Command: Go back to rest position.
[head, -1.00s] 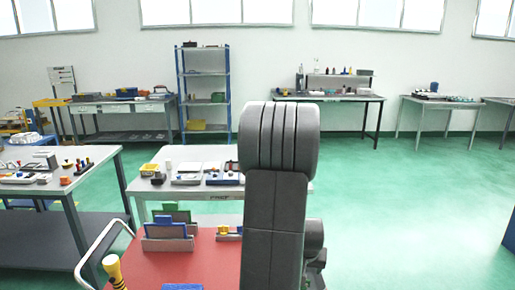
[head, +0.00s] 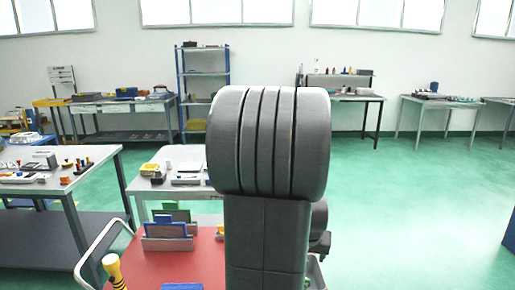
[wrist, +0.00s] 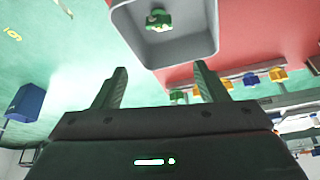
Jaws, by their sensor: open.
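My gripper (wrist: 160,88) shows in the wrist view with its two fingers apart and nothing between them. Beyond the fingertips, a grey bin (wrist: 205,48) stands on the red top (wrist: 240,25), with a green part (wrist: 158,19) lying inside it. In the head view my arm rises in the middle and hides part of the red cart top (head: 205,262). The gripper itself does not show in the head view.
A grey holder (head: 167,244) with blue and green plates stands on the red top. Workbenches with small items (head: 50,165) stand at left and behind. Green floor (head: 420,210) is clear at right.

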